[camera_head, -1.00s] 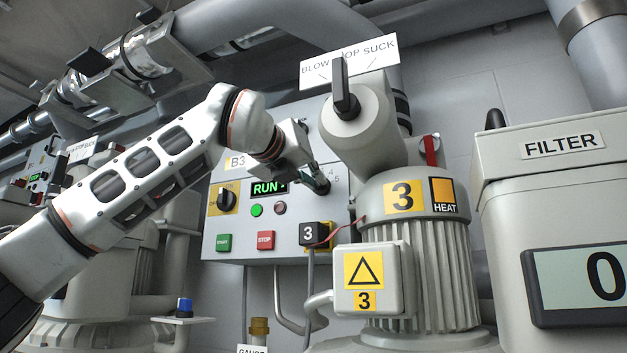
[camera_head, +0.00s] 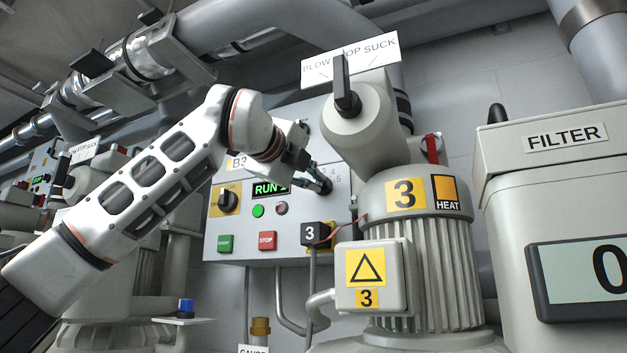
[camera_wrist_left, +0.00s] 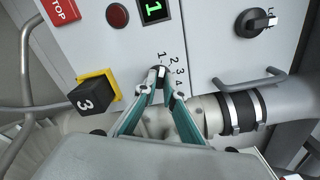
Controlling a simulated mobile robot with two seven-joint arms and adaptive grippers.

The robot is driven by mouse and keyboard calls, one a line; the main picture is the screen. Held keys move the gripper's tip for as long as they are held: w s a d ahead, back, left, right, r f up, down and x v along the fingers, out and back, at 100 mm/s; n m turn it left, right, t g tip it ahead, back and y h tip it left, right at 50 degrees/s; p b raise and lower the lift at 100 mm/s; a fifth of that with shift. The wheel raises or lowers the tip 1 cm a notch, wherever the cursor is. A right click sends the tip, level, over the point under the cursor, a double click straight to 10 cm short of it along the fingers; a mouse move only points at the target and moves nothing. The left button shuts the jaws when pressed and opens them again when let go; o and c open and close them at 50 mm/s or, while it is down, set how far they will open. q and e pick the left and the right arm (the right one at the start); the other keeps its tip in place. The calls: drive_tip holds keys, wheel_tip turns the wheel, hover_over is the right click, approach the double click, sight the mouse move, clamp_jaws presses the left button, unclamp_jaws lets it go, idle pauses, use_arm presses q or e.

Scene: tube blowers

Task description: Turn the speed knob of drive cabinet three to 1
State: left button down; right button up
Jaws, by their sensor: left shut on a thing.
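Drive cabinet three, a grey box marked B3 (camera_head: 222,185), hangs on the wall in the middle of the head view. Its speed knob (camera_head: 326,186) is a small dark knob on the right of the panel, partly covered by my fingers. My left gripper (camera_head: 318,182) is shut on this knob. In the left wrist view, the fingertips (camera_wrist_left: 157,74) close around the knob below the printed scale (camera_wrist_left: 173,72) with 1 to 4 visible. The knob's pointer is hard to make out. The green display (camera_wrist_left: 154,10) shows 1 there. My right gripper is not in view.
A black block marked 3 (camera_head: 313,234) sits at the panel's lower edge. Green and red buttons and a rotary switch (camera_head: 228,200) are to its left. The blower (camera_head: 405,195) with its black-handled valve stands close on the right. A filter box (camera_head: 560,145) is farther right.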

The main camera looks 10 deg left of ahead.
use_arm(q)
drive_tip(key=shift+n, duration=0.6)
drive_tip(key=c, duration=2.1)
unclamp_jaws()
drive_tip(key=shift+c, duration=0.2)
drive_tip(key=shift+s, duration=0.1)
drive_tip(key=s+a, duration=0.2)
drive_tip(key=s, duration=0.9)
drive_tip(key=shift+s+a, duration=0.2)
drive_tip(key=shift+s, duration=0.1)
